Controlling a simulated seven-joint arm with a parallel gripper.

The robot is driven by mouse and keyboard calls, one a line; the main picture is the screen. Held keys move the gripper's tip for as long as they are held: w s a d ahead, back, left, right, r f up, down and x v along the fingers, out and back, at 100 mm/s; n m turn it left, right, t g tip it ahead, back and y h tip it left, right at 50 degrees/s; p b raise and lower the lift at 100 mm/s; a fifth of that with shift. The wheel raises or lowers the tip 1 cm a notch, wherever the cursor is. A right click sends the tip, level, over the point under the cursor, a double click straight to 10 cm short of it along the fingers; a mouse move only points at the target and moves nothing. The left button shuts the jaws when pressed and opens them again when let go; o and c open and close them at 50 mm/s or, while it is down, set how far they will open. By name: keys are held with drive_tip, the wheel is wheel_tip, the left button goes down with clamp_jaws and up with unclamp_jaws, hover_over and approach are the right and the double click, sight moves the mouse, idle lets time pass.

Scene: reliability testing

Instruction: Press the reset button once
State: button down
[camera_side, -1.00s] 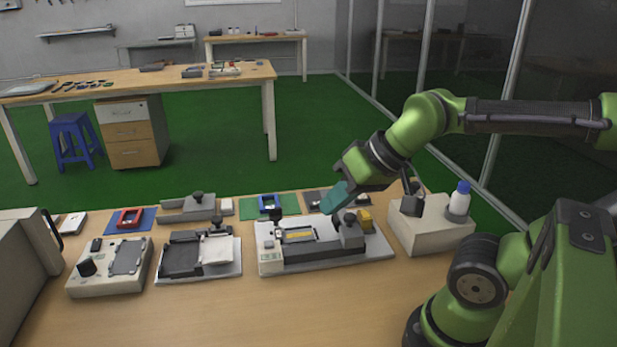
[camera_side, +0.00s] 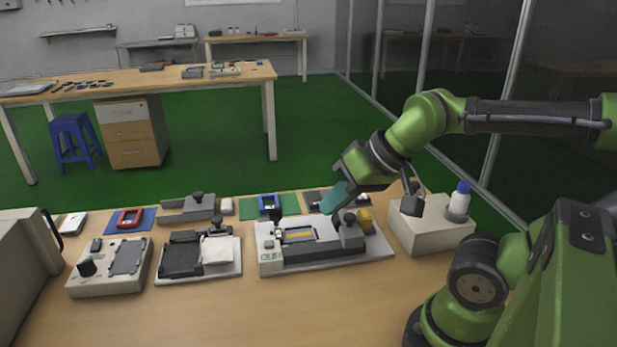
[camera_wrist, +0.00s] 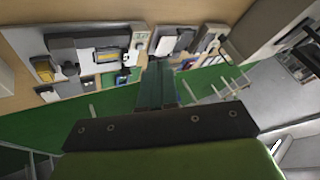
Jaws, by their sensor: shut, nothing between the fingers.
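I cannot make out a button clearly marked as reset. The test fixture (camera_side: 310,252) in the middle of the table is a grey clamp device on a light base plate, with a small pale panel with green marks (camera_side: 270,257) at its left front. It also shows in the wrist view (camera_wrist: 92,55). My gripper (camera_side: 326,206) has teal fingers, shut and empty, above the back right part of this fixture and apart from its panel. In the wrist view the shut fingers (camera_wrist: 156,70) point away from the camera.
A control box with a black knob (camera_side: 88,267) and a second clamp fixture (camera_side: 198,258) stand to the left. A pale box (camera_side: 425,232) holding a blue-capped bottle (camera_side: 459,200) stands to the right. The table front (camera_side: 230,315) is clear.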

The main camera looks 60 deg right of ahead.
drive_tip(key=m+t+y, duration=0.1)
drive_tip(key=m+y, duration=0.1)
drive_tip(key=m, duration=1.6)
hover_over(273, 244)
wheel_tip(273, 244, down, 8)
drive_tip(key=f, duration=0.1)
drive_tip(key=shift+w+r, duration=0.1)
drive_tip(key=shift+r, duration=0.15)
drive_tip(key=shift+f, duration=4.45)
drive_tip(key=shift+f, duration=0.1)
drive_tip(key=shift+f, duration=0.3)
